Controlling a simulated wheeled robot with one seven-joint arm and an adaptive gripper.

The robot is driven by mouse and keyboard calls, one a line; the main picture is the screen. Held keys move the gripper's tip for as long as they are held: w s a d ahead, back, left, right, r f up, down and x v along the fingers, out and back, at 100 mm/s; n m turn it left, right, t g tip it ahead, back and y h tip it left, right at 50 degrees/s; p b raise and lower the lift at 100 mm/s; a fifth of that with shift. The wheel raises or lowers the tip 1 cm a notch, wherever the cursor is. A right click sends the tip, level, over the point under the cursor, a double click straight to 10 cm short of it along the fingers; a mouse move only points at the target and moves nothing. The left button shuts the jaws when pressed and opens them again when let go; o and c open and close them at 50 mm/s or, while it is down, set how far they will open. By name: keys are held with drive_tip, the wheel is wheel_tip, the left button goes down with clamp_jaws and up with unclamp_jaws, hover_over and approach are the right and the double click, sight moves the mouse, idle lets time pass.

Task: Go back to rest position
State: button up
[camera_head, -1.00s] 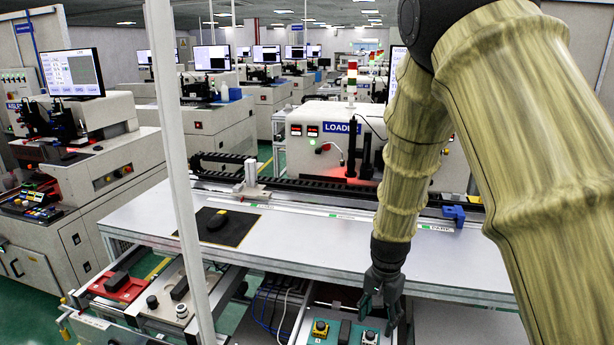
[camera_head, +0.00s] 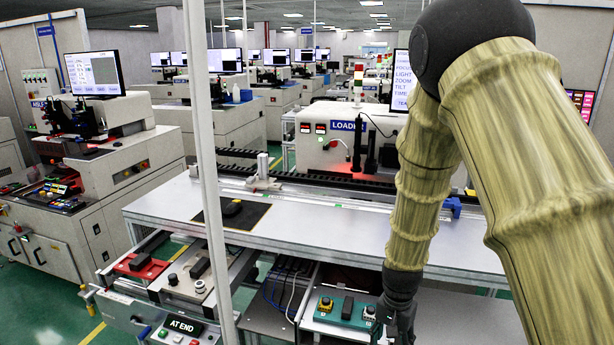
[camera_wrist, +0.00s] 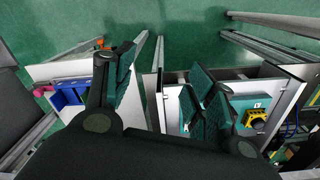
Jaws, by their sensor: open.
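My gripper (camera_head: 396,322) hangs at the end of my arm, in front of the long white bench and beside a teal control box, in the head view. It also shows in the wrist view (camera_wrist: 160,85), where its two dark fingers with green pads stand wide apart.
The white bench (camera_head: 300,222) bears a black mat (camera_head: 233,217). Below it sit the teal control box (camera_head: 343,313) with buttons and a red tray (camera_head: 140,267). The LOADER machine (camera_head: 335,150) stands behind. Green floor (camera_head: 45,310) is open at lower left.

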drive_tip(key=s+d+f+n, duration=0.3)
drive_tip(key=s+f+n, duration=0.1)
drive_tip(key=s+f, duration=1.35)
drive_tip(key=s+f+n, duration=0.1)
drive_tip(key=s+f, duration=0.2)
drive_tip(key=s, duration=0.5)
drive_tip(key=s+a+f+n, duration=0.1)
drive_tip(key=s+f+n, duration=0.1)
drive_tip(key=s, duration=0.6)
drive_tip(key=shift+s+f, duration=0.4)
drive_tip(key=shift+f, duration=0.45)
